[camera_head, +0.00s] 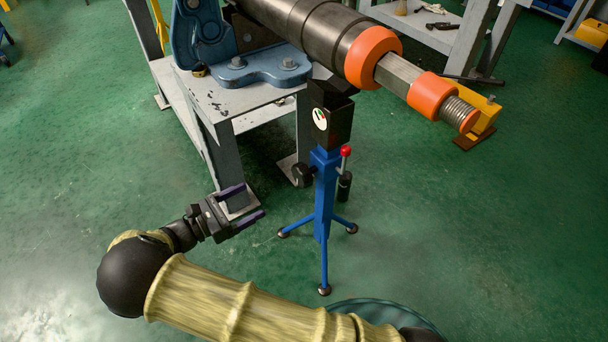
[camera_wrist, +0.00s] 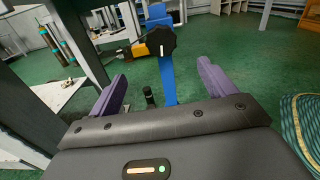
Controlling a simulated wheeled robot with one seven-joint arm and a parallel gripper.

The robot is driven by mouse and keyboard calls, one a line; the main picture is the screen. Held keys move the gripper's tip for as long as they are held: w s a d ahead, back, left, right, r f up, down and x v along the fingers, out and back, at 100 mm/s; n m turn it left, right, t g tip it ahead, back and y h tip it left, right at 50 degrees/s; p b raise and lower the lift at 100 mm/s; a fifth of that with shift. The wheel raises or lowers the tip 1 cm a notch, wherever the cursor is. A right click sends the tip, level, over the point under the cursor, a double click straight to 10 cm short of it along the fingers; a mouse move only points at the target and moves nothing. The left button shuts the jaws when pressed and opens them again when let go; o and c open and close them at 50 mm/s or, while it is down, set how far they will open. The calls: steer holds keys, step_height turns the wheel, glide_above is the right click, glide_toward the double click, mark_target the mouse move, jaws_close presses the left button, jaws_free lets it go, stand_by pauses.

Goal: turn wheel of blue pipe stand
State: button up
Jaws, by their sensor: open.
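The blue pipe stand (camera_head: 325,190) stands on the floor on splayed legs, with a black head under a pipe. Its black wheel (camera_head: 302,175) sticks out on the left side of the post; on the right are a red-knobbed lever (camera_head: 345,152) and a black handle. In the wrist view the wheel (camera_wrist: 153,42) is ahead, just left of the blue post (camera_wrist: 168,80). My gripper (camera_head: 250,204) is open and empty, left of the stand and lower than the wheel in the head view. Its purple fingers (camera_wrist: 158,92) are spread, with the wheel beyond them, apart.
A grey workbench (camera_head: 235,100) with a blue vise (camera_head: 245,65) stands close behind my gripper; its leg is near the fingers. A dark pipe (camera_head: 310,35) with orange rings overhangs the stand. Green floor is clear to the right.

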mark_target(298, 176)
steer(key=shift+s, duration=0.1)
steer(key=b+x, duration=0.6)
steer(key=x, duration=1.1)
steer(key=shift+d+b, duration=0.15)
steer(key=shift+b, duration=0.2)
steer(key=c, duration=1)
steer(key=shift+r+m+p, duration=0.1)
steer(key=shift+m+p, duration=0.3)
steer(key=shift+p, duration=0.25)
